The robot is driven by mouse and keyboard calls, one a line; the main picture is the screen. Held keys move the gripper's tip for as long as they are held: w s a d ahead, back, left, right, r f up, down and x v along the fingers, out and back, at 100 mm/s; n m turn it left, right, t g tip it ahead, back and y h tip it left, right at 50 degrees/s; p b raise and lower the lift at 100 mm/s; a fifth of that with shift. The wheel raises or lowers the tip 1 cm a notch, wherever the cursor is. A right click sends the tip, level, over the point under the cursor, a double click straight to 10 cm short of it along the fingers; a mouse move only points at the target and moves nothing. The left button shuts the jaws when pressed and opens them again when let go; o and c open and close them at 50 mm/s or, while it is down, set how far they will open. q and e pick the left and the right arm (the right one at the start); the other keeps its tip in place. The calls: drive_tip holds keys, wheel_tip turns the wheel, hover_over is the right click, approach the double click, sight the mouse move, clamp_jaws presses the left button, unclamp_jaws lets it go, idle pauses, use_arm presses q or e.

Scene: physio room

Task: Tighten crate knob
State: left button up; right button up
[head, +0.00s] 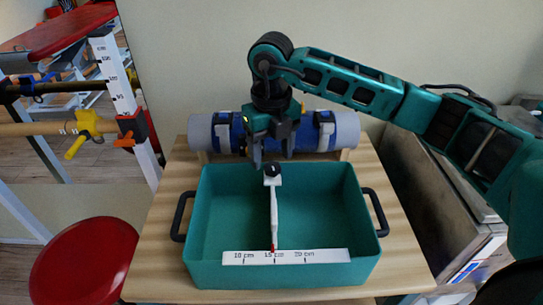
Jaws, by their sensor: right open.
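A teal crate (200,225) with black side handles stands on the wooden table. A dark round knob (272,170) sits at the divider's far end, by the crate's back wall. My right gripper (273,162) points down with its fingers open, just above and behind the knob. I cannot tell whether a finger touches it. My left gripper does not show.
A blue and grey roll (341,131) with straps lies behind the crate on the wooden table (155,245). A red round stool (85,262) is at the lower left. A rail with a yellow clamp (88,125) stands at the left. A grey cabinet (440,200) is at the right.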

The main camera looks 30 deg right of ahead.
sight(271, 165)
wheel_tip(271, 165, up, 11)
idle(0.3)
drive_tip(key=shift+f, duration=0.1)
idle(0.4)
